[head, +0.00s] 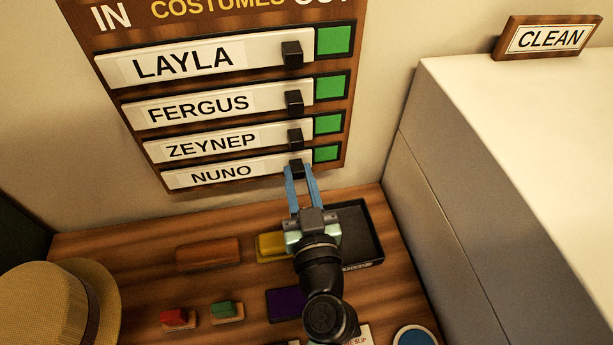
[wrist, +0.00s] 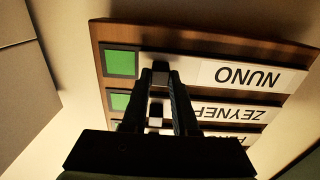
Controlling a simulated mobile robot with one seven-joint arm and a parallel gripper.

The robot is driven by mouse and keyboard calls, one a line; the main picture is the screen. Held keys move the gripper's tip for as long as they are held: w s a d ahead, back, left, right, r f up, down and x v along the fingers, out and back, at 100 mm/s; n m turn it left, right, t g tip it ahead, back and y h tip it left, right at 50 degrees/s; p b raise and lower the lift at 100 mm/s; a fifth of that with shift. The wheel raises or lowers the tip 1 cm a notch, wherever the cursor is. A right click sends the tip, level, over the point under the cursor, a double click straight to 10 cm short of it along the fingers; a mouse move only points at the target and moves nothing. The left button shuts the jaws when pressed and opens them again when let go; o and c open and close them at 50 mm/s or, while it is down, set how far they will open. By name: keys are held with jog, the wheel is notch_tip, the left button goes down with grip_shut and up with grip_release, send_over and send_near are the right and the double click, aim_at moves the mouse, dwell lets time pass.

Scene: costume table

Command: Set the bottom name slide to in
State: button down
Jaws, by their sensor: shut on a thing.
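The bottom name slide, NUNO (head: 221,172), is a white strip with a black knob (head: 296,166) near its right end. A green square (head: 326,153) shows to the right of the strip. My gripper (head: 299,172) reaches up from below, its blue fingers shut on this knob. In the wrist view, which shows the board upside down, the NUNO slide (wrist: 245,76) is topmost and its knob (wrist: 160,68) sits between the dark fingertips (wrist: 160,76). The fingers hide part of the knob.
Slides LAYLA (head: 190,61), FERGUS (head: 205,107) and ZEYNEP (head: 210,146) sit above on the brown board, each with a green square at its right. A wooden table (head: 150,255) lies below with a straw hat (head: 45,305) and a black tray (head: 365,235). A white-topped cabinet (head: 520,140) stands right.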

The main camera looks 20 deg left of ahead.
jog(key=c, duration=0.7)
grip_release()
jog(key=shift+s+a, duration=0.15)
jog(key=shift+a, duration=0.05)
jog(key=shift+b+v, duration=2.7)
jog(key=shift+v, duration=3.8)
